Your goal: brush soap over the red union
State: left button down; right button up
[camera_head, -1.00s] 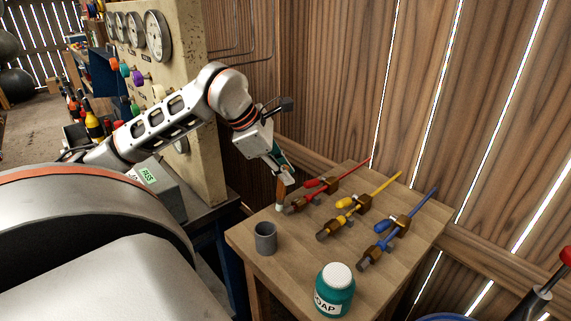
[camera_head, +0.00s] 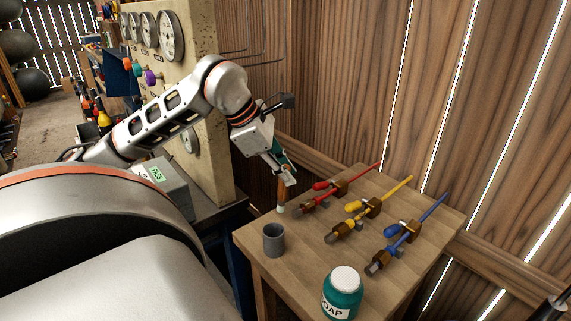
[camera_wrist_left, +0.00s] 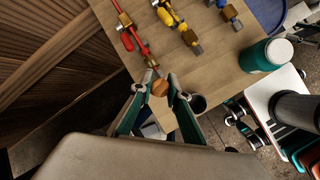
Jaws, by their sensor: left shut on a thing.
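My left gripper (camera_head: 287,178) is shut on a brush (camera_head: 282,194) with a brown wooden handle and pale tip, pointing down. The tip is low over the table, just left of the red union's near end; I cannot tell if it touches the table. The red union (camera_head: 325,195), a brass fitting with a red handle and red pipe, lies at the table's left back. In the left wrist view the gripper (camera_wrist_left: 156,86) holds the round brush end (camera_wrist_left: 159,88), below the red union (camera_wrist_left: 132,35). A teal soap jar (camera_head: 342,295) with white lid stands at the front. My right gripper is not identifiable.
A grey cup (camera_head: 274,239) stands at the table's left front. Yellow (camera_head: 357,218) and blue (camera_head: 394,247) unions lie right of the red one. A plank wall (camera_head: 340,80) closes the back; a gauge panel (camera_head: 190,110) stands left. The tabletop between cup and jar is clear.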

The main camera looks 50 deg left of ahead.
pick_arm(q)
jog(key=shift+r+p, duration=0.7)
jog(key=shift+r, duration=1.4)
jog(key=shift+r+p, duration=0.4)
jog(key=shift+r, duration=1.15)
jog(key=shift+f, duration=0.1)
